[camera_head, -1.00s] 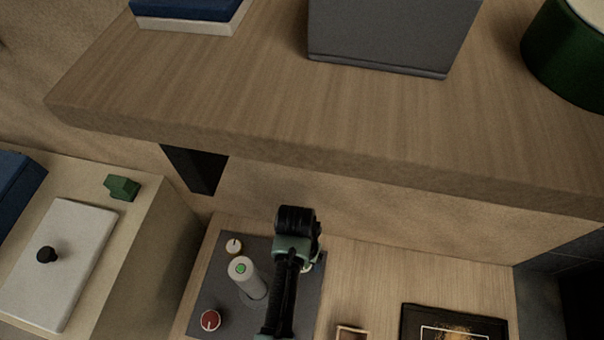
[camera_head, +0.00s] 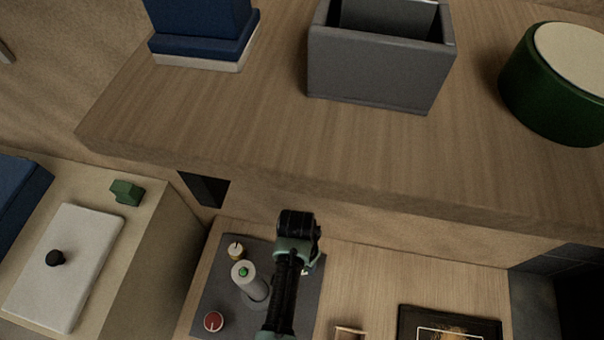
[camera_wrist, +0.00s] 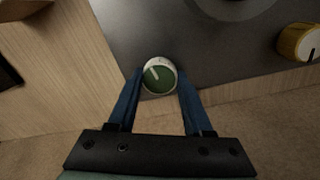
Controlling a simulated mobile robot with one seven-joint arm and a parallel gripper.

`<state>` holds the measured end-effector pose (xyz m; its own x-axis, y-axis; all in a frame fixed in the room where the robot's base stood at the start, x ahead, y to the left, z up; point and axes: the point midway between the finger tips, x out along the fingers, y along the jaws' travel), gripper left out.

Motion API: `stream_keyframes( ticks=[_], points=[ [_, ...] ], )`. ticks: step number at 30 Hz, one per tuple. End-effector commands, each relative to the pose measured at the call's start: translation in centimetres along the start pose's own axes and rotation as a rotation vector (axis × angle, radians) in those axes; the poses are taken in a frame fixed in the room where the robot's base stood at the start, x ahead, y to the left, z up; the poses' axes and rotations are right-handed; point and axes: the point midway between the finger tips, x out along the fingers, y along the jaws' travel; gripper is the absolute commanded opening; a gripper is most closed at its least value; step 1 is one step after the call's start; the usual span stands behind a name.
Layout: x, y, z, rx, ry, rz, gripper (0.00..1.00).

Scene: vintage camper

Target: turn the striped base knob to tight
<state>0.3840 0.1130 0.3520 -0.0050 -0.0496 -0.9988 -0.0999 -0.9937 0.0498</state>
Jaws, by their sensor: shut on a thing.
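A round green knob (camera_wrist: 160,77) with a white pointer line and a pale ring around it sits near the edge of a dark grey panel (camera_wrist: 150,30) in the wrist view. Its pointer is aimed up and slightly left. The blue fingers of my gripper (camera_wrist: 160,88) close on the knob from both sides. I cannot make out stripes on its base. In the head view my wrist (camera_head: 296,240) covers most of the panel's right side and hides the fingertips; only a small pale bit shows beside it.
A yellow knob (camera_wrist: 298,42) is also on the panel, with a red knob (camera_head: 213,321) and a grey-white cylinder with a green top (camera_head: 245,276). A wooden shelf (camera_head: 300,150) overhangs behind. A dark framed picture (camera_head: 450,312) lies to the right.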

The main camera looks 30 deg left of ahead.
Motion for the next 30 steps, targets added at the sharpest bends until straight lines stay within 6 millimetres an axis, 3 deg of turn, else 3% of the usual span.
stream_keyframes(
  ticks=[13,14,18,30],
  points=[
    [-0.01,0.03,-0.07,0.084,-0.003,0.001,0.0],
    [-0.01,0.04,-0.07,0.083,-0.003,0.001,0.54],
    [-0.01,0.03,-0.06,0.083,-0.003,0.001,0.79],
    [-0.91,0.02,-0.08,0.083,-0.003,0.0,0.8]
  ],
)
